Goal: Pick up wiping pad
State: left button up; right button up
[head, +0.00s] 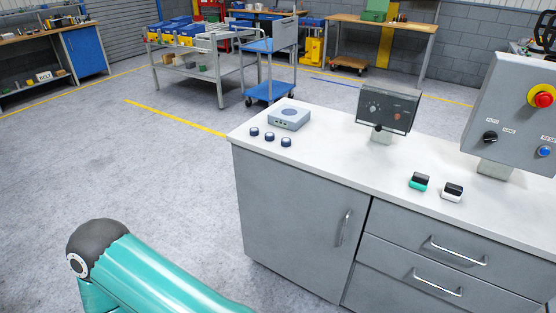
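Two small block-shaped items lie side by side on the white top of a grey cabinet (345,150). One is a black-topped block with a teal lower part (419,182). The other is a black-topped block with a white lower part (452,192), just to its right and apart from it. Either looks like a wiping pad; I cannot tell which one is meant. A teal link of my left arm shows at the bottom left, away from the cabinet. Neither of my grippers shows in the view.
A flat grey box (289,118) and three dark blue knobs (270,137) stand on the left of the top. A dark control box (388,108) and a grey control panel (515,105) with a red button stand behind the blocks. Floor left of the cabinet is clear.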

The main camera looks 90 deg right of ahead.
aim_at(451, 192)
jog(key=z, duration=1.6)
jog(key=k, duration=0.1)
jog(key=z, duration=0.65)
jog(key=i, duration=0.2)
jog(key=z, duration=1.7)
jog(key=i, duration=0.45)
jog(key=u, duration=0.2)
jog(key=k, duration=0.45)
jog(key=z, duration=0.15)
